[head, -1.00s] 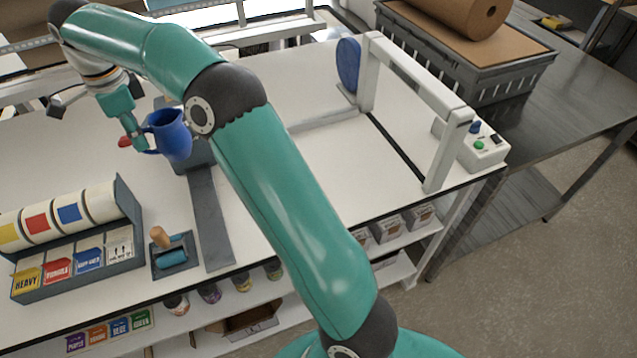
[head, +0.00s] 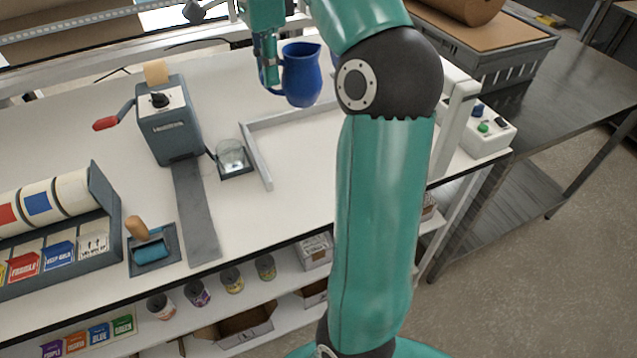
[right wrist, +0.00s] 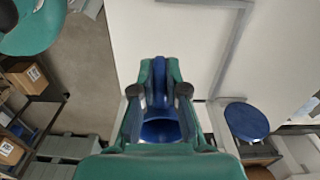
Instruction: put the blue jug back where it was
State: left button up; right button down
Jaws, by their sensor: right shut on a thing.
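The blue jug (head: 303,76) is in the upper middle of the head view, upright and held above the white table (head: 290,215). My right gripper (head: 270,84) is shut on the jug at its handle side, on the jug's left. In the right wrist view the jug (right wrist: 161,128) shows between the two fingers of my right gripper (right wrist: 158,100), partly hidden by them. My left gripper is in neither view.
A grey dispenser with a red-handled crank (head: 170,120) stands left of the jug. A small glass on a dark pad (head: 232,158) sits beside a grey L-shaped rail (head: 258,160). A label rack (head: 50,230) and a blue roller (head: 152,250) are at left. A control box (head: 487,130) is at right.

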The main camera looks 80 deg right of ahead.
jog(key=shift+m, duration=0.5)
jog(key=shift+s+d+f+b, duration=0.15)
jog(key=shift+s+f+b, duration=0.45)
jog(key=shift+f, duration=2.75)
jog(key=shift+s+d+f+b, duration=0.25)
jog(key=shift+f+b, duration=0.7)
jog(key=shift+f, duration=2.4)
jog(key=shift+s+d+f+b, duration=0.1)
jog(key=shift+s+f+b, duration=0.5)
jog(key=shift+f, duration=2.75)
jog(key=shift+w, duration=0.15)
jog(key=c, duration=1.6)
grip_release()
jog(key=shift+f, duration=0.15)
jog(key=o, duration=0.4)
